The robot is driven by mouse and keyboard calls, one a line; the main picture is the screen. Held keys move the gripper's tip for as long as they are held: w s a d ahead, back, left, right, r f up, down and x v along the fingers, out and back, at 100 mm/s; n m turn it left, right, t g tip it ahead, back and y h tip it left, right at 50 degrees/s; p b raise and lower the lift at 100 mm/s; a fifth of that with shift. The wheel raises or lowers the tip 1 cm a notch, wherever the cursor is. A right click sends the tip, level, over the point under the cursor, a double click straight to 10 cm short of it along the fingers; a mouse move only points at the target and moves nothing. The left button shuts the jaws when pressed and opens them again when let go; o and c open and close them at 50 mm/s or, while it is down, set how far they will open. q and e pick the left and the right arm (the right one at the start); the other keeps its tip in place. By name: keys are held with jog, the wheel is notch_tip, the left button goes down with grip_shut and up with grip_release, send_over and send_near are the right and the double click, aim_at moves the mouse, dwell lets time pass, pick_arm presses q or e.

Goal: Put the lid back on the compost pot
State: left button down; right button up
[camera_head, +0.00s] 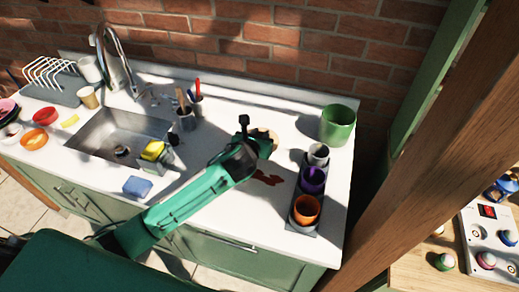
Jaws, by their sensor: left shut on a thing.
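The compost pot appears to be the green pot (338,126) at the back right of the white counter, upright and with its top open. My left arm reaches in from the lower left over the counter. My left gripper (262,143) is to the left of the pot and apart from it. It is shut on a pale tan, rounded thing (262,132), which looks like the lid; the gripper hides much of it. My right gripper is not in view.
A dark tray with white, purple (313,180) and orange (306,209) cups stands in front of the pot. A sink (115,138), tap, utensil cup (187,120) and blue sponge (137,187) are left. A wooden post (430,150) rises at right.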

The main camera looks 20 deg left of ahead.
pick_arm(q)
notch_tip(320, 180, down, 8)
jog(key=shift+r, duration=0.15)
dwell(0.4)
jog(key=c, duration=1.2)
grip_release()
jog(key=shift+c, duration=0.2)
